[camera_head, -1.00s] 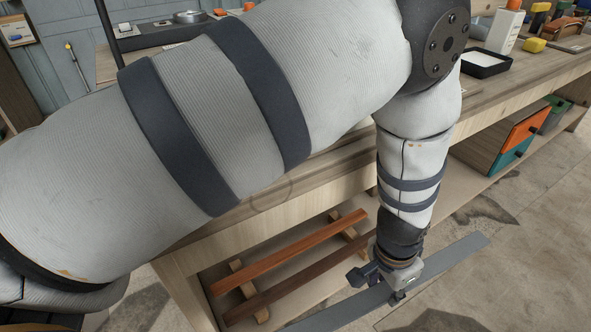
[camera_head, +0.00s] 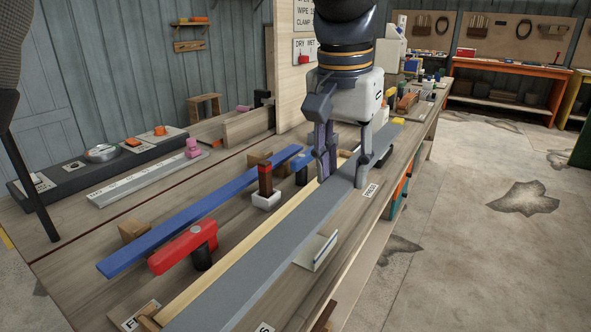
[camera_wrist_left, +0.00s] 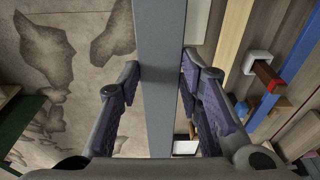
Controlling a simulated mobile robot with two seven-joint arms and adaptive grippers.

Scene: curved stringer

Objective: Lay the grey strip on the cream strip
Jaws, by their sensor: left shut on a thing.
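The grey strip (camera_head: 285,235) is long and flat. My left gripper (camera_head: 343,180) is shut on it partway along, and the strip also runs between the fingers in the left wrist view (camera_wrist_left: 160,60). The cream strip (camera_head: 236,249) lies along the workbench, just left of the grey strip and roughly parallel to it. In the left wrist view the cream strip (camera_wrist_left: 231,42) shows to the right, apart from the grey strip. The grey strip hides part of the bench and appears held above it, near the front edge. My right gripper is not in view.
A blue strip (camera_head: 205,213) rests on wooden blocks left of the cream strip. A red clamp-like tool (camera_head: 185,248) and a post with a white base (camera_head: 266,192) stand between them.

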